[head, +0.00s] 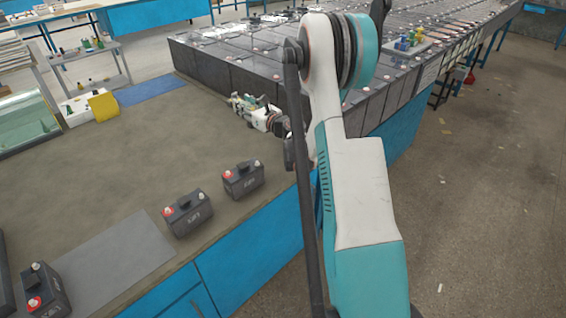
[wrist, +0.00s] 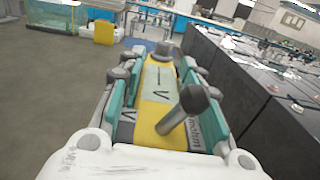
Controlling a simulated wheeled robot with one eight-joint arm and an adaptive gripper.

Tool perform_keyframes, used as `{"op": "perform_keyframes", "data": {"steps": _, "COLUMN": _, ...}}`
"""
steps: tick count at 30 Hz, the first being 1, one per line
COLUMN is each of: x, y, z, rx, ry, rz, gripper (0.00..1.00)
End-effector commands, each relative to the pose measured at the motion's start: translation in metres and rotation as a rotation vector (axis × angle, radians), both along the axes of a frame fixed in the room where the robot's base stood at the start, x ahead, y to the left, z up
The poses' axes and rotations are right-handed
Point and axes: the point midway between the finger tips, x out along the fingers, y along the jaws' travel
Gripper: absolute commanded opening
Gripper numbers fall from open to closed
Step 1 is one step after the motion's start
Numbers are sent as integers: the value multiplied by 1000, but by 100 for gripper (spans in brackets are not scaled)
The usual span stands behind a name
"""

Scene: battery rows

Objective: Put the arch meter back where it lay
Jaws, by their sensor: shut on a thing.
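The arch meter shows in the wrist view as a long yellow body (wrist: 158,110) with a pale label, dark parts and a dark round-ended post sticking up. My gripper (wrist: 160,88) is shut on it, with teal-lined fingers along both its sides. In the head view my gripper (head: 243,104) is beside the near side of the battery rows, above the grey-brown worktop (head: 120,160). The meter is too small there to make out clearly. I cannot tell its exact height above the worktop.
Battery rows (head: 205,63) stand close on the right of my gripper. A blue mat (head: 152,90), a yellow block (head: 103,106) and a glass tank (head: 25,125) lie farther left. Black batteries (head: 188,212) stand near the front edge. The worktop's middle is clear.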

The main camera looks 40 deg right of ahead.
Motion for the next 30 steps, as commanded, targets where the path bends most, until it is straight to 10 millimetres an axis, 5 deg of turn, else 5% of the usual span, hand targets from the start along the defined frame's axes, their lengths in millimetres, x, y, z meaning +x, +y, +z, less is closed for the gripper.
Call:
{"op": "perform_keyframes", "data": {"steps": 1, "x": -8, "y": -32, "z": -8, "rx": 0, "ry": 0, "rz": -6, "gripper": 0}}
{"op": "perform_keyframes", "data": {"steps": 3, "x": -19, "y": -62, "z": -17, "rx": 0, "ry": -1, "rz": 1, "gripper": 0}}
{"op": "perform_keyframes", "data": {"steps": 9, "x": -46, "y": -119, "z": -32, "rx": 0, "ry": -1, "rz": 16, "gripper": 0}}
{"op": "perform_keyframes", "data": {"steps": 17, "x": -55, "y": -134, "z": -59, "rx": 0, "ry": -1, "rz": 24, "gripper": 0}}
{"op": "perform_keyframes", "data": {"steps": 30, "x": -54, "y": -134, "z": -165, "rx": 0, "ry": -1, "rz": 23, "gripper": 0}}
